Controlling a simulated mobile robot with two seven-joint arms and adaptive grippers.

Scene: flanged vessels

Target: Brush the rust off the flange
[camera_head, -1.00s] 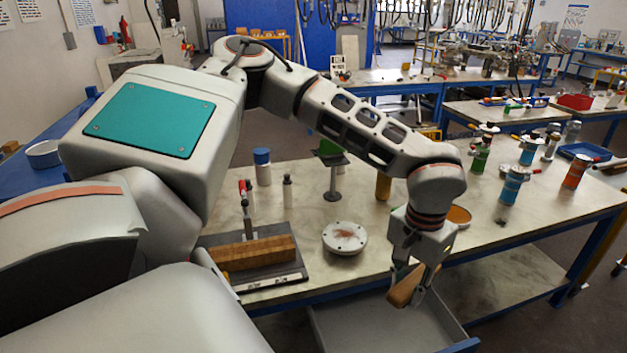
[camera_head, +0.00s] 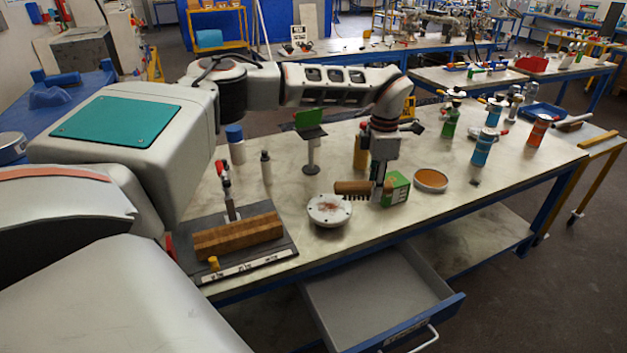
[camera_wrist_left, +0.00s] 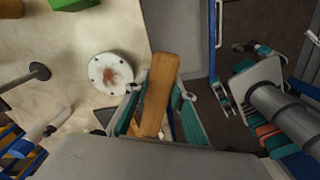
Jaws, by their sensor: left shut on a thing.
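The flange (camera_head: 329,210) is a pale round disc with bolt holes and a reddish-brown rust patch in its middle. It lies on the table and also shows in the left wrist view (camera_wrist_left: 111,72). My left gripper (camera_head: 380,190) is shut on a wooden-backed brush (camera_head: 352,187), bristles down, just right of the flange. In the left wrist view the brush's wooden back (camera_wrist_left: 160,88) lies between my fingers, beside the flange. I cannot tell whether the bristles touch the rim. Part of what looks like my right gripper (camera_wrist_left: 232,82) shows at the right of that view, its jaws unclear.
A green box (camera_head: 397,188) stands close behind my left gripper, by an orange-topped round dish (camera_head: 431,180). A wooden block (camera_head: 238,236) sits on a dark plate at left. A green-topped stand (camera_head: 310,150) is behind the flange. The drawer (camera_head: 385,300) is open in front.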

